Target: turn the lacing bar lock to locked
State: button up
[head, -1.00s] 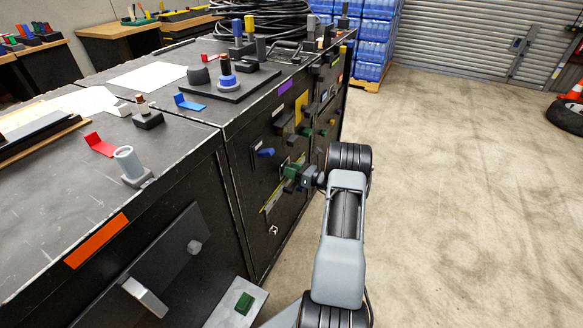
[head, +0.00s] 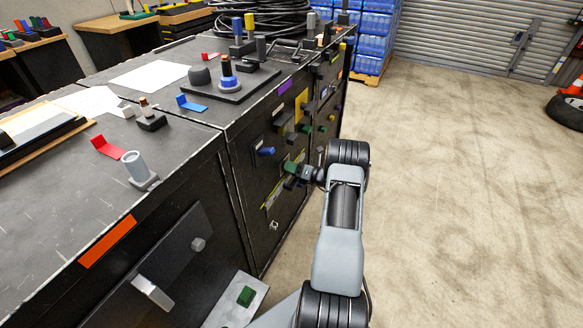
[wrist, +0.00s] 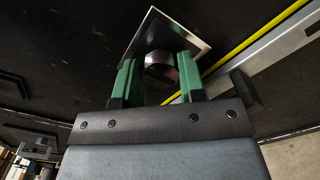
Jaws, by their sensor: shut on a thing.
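The lacing bar lock shows in the wrist view as a dark round knob (wrist: 158,66) on a bright-edged square plate (wrist: 181,32), set on a black panel. My gripper (wrist: 158,80) has green fingers, one on each side of the knob, and is shut on it. The fingers hide the knob's sides, and its turn position is hard to read. In the head view my gripper (head: 291,169) is at the front of the black cabinet, and the lock there is mostly hidden behind it.
A grey bar with a yellow strip (wrist: 240,42) runs diagonally beside the plate. In the head view a blue handle (head: 265,151) and a yellow plate (head: 301,104) sit nearby on the cabinet front.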

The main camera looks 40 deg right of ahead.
jog(key=shift+s+f, duration=0.1)
jog(key=o, duration=0.9)
jog(key=shift+o, duration=0.2)
jog(key=p+v, duration=0.1)
jog(key=v, duration=1.2)
jog(key=shift+s+d, duration=0.2)
jog(key=shift+s, duration=0.15)
